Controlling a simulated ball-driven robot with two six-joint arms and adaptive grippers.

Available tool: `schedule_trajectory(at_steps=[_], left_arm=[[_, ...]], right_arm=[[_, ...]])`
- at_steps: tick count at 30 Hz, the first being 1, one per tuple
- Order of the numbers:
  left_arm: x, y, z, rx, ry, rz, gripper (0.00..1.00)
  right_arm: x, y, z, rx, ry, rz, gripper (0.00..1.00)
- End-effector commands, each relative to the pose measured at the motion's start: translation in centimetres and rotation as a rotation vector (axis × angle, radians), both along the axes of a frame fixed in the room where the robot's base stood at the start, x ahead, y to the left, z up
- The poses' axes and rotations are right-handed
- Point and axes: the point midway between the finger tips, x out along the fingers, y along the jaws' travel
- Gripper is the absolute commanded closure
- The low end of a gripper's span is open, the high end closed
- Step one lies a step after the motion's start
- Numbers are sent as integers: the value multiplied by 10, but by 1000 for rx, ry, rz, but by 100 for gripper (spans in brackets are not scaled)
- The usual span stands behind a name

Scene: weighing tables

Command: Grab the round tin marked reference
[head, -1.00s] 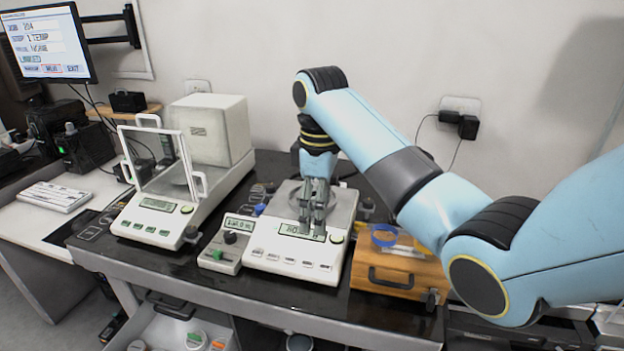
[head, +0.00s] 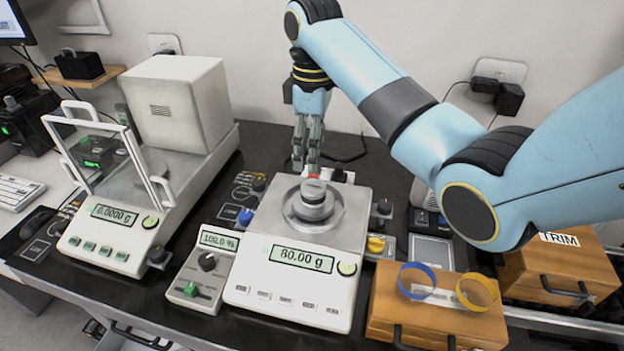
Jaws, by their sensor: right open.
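A round grey metal tin (head: 313,200) stands upright on the pan (head: 343,222) of the middle scale. Any marking on it is too small to read, so I cannot tell whether it says reference. My right gripper (head: 306,168) is open and empty, pointing down just behind the tin, apart from it in the picture. A small red thing shows behind its fingertips, mostly hidden. My left gripper is not in view.
The middle scale's display (head: 302,258) reads 80.00 g. A glass-doored balance (head: 112,225) stands left, and a small control box (head: 205,270) between them. A wooden box (head: 440,318) with blue and yellow rings and a TRIM box (head: 560,265) stand right.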

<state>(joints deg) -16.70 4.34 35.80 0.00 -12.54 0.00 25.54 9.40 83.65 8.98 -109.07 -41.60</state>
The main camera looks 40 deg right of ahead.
Motion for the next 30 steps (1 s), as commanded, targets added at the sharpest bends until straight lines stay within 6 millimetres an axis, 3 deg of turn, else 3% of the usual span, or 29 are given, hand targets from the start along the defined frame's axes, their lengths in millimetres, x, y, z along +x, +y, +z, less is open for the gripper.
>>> schedule_trajectory(at_steps=[8, 14, 21, 30], left_arm=[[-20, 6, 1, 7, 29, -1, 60], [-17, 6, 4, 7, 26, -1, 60], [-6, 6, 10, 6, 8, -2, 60], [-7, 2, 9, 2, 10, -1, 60]], right_arm=[[-2, 1, -44, 1, 5, 0, 24], [-4, 2, -60, 1, 6, 0, 24], [-8, 4, -97, 0, 4, 0, 24], [-8, 4, -105, -1, 2, 0, 24]])
